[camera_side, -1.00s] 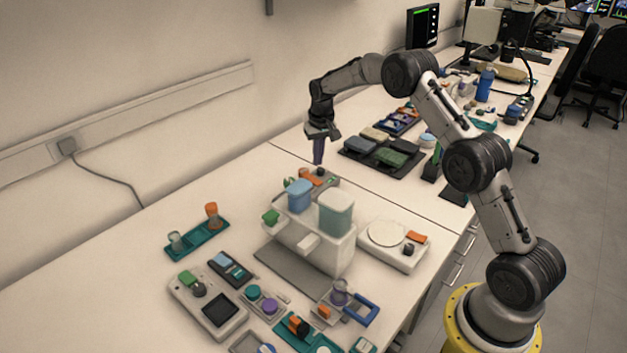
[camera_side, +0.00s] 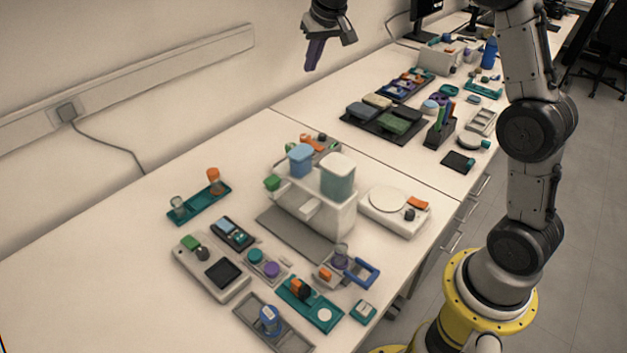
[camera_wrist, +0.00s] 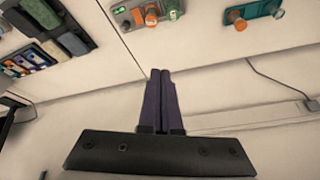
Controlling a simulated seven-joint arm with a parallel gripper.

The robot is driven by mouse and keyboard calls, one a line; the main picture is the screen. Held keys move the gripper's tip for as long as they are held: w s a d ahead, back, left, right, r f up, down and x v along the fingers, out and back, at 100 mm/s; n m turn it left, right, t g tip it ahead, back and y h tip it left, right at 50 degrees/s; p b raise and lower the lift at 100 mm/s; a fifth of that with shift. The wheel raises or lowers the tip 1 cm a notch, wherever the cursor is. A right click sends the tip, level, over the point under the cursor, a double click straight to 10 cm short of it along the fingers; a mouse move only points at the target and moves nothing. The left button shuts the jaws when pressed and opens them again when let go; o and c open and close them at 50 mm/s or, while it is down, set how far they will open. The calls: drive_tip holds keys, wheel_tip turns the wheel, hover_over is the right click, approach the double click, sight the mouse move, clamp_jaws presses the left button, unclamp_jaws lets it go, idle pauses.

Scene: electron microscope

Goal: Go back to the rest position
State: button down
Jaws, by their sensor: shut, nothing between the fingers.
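My gripper (camera_side: 314,54) is high above the far part of the bench, close to the wall, in the side view. Its purple fingers point down and hold nothing. In the wrist view my gripper (camera_wrist: 161,72) shows its two purple fingers pressed together, with bare bench and wall around the tips. My arm is raised, with its upper part cut off by the top edge of the side view.
A teal rack (camera_side: 200,204) and a grey device (camera_side: 211,270) sit at left. The air around my gripper is clear.

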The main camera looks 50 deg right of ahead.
drive_tip(key=s+a+r+n+t, duration=0.1)
drive_tip(key=s+a+r, duration=0.2)
drive_tip(key=s, duration=0.4)
drive_tip(key=s+a+r, duration=0.3)
drive_tip(key=s, duration=0.4)
drive_tip(key=s+a+r+n+t, duration=0.1)
drive_tip(key=s+a+r, duration=0.2)
drive_tip(key=s, duration=0.4)
drive_tip(key=s+a+f+n+g+y, duration=0.1)
drive_tip(key=s+a+f+n, duration=0.1)
drive_tip(key=s+f, duration=0.9)
drive_tip(key=s, duration=0.4)
drive_tip(key=shift+s+n, duration=0.2)
drive_tip(key=shift+n, duration=0.1)
